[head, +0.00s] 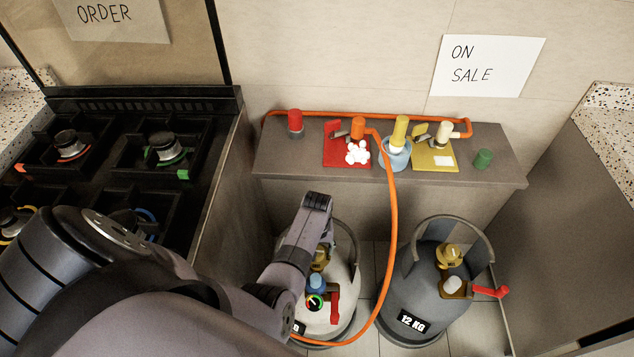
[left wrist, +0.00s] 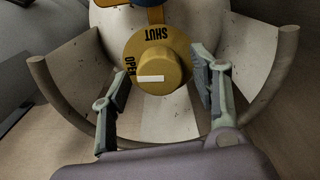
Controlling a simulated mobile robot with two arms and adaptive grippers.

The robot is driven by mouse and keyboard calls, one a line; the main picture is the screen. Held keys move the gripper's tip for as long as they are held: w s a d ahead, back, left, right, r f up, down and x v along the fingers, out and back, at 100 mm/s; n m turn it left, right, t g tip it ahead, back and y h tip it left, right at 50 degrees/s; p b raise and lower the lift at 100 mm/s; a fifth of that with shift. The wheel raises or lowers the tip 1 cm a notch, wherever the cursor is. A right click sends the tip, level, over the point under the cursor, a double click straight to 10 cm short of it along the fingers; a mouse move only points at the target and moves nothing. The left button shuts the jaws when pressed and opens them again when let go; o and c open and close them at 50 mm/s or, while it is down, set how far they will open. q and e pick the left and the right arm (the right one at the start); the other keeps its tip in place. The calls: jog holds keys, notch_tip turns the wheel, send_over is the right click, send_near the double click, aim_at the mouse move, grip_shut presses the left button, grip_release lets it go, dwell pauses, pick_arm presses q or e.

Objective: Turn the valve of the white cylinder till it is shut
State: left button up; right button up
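The white cylinder (head: 345,275) stands on the floor, partly hidden behind my left arm. Its brass valve knob (head: 320,258) shows beside my left gripper (head: 308,225). In the left wrist view, the round knob (left wrist: 172,68) faces the camera. Its white pointer mark points left, just below the word OPEN; SHUT is printed at the top of the dial. My left gripper (left wrist: 162,75) is open, with one finger on each side of the knob and visible gaps between. The cylinder's collar (left wrist: 280,75) curves around the fingers. My right gripper is not in view.
A dark grey 12 KG cylinder (head: 412,280) with a red lever (head: 490,291) stands to the right. An orange hose (head: 391,220) hangs from the shelf (head: 290,165) to the white cylinder. A stove (head: 105,170) is at left; several small items stand on the shelf.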

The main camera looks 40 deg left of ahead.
pick_arm(q)
jog(key=c, duration=1.1)
jog(key=shift+o, duration=0.2)
jog(key=shift+r+m+p, duration=0.15)
jog(key=shift+m+p, duration=0.85)
jog(key=shift+m, duration=0.2)
jog(key=m+p, duration=0.1)
jog(key=m, duration=0.2)
jog(key=shift+m+p, duration=0.3)
jog(key=shift+p, duration=0.1)
jog(key=m+p, duration=0.1)
jog(key=m, duration=0.4)
jog(key=shift+p, duration=0.3)
jog(key=m, duration=0.6)
jog(key=shift+d+p, duration=0.15)
jog(key=shift+p, duration=0.15)
